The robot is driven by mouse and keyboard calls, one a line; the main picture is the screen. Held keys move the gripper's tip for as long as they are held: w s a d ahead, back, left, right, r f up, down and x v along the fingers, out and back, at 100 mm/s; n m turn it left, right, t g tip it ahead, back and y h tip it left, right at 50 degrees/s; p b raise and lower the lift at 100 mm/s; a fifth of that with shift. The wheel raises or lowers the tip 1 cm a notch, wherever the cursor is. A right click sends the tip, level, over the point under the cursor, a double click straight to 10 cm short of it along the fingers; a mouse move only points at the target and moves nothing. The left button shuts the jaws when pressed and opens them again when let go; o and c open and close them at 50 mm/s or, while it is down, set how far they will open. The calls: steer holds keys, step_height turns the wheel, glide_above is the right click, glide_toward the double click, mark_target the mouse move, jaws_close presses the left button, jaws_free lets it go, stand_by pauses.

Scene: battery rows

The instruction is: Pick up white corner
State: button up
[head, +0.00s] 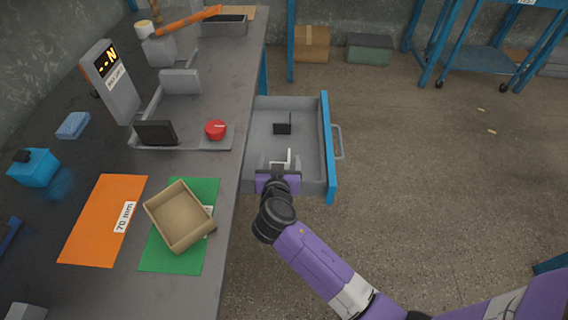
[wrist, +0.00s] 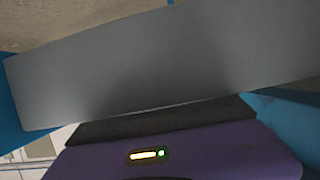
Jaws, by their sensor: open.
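The white corner (head: 289,156) shows as a small upright white piece in the open grey drawer (head: 260,113). My gripper (head: 279,164) is over the near part of the drawer, and its fingers are open. The white corner appears between or just beyond the fingers. I cannot tell whether they touch it. In the wrist view a broad grey surface (wrist: 160,65) fills most of the picture, with my purple gripper body below it; the white corner cannot be made out there.
A dark bracket-like piece (head: 283,124) stands farther back in the drawer. The drawer's blue front (head: 327,150) is on the right. The workbench (head: 110,285) at left holds a cardboard tray (head: 158,219), green mat (head: 157,257), orange mat (head: 90,235) and red knob (head: 215,129). The right floor is mostly clear.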

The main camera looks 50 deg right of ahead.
steer(key=shift+c, duration=0.2)
steer(key=c, duration=1.4)
steer(key=shift+o, duration=0.2)
